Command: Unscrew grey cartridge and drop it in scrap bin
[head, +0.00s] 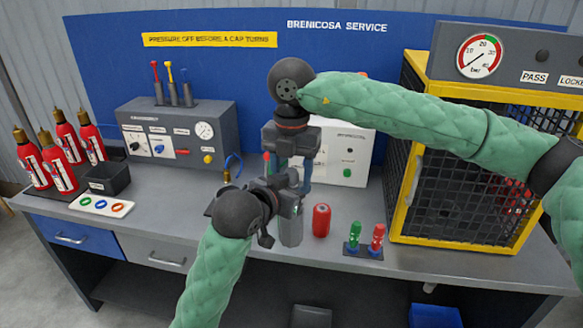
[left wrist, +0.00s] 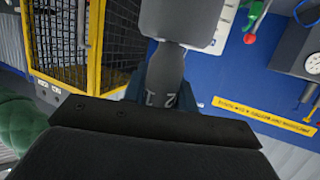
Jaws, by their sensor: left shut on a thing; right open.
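The grey cartridge (head: 290,231) is in my left gripper (head: 285,196) above the front middle of the bench. It hangs roughly upright, body downward. The left wrist view is upside down and shows the cartridge's grey body (left wrist: 183,22) with its narrower part between the blue fingers. My right gripper (head: 287,174) is open, pointing down just above and behind the left one. The two grippers overlap in the head view, so the gap between them is unclear. No bin is labelled as scrap; a blue bin (head: 435,316) and a dark bin (head: 311,316) show below the bench front.
A red cartridge (head: 321,220) stands beside the grey one. A small rack (head: 362,251) holds green and red pieces. A yellow-framed cage (head: 455,190) fills the right. Several red extinguishers (head: 60,168), a black box (head: 108,178) and a control unit (head: 180,135) stand left.

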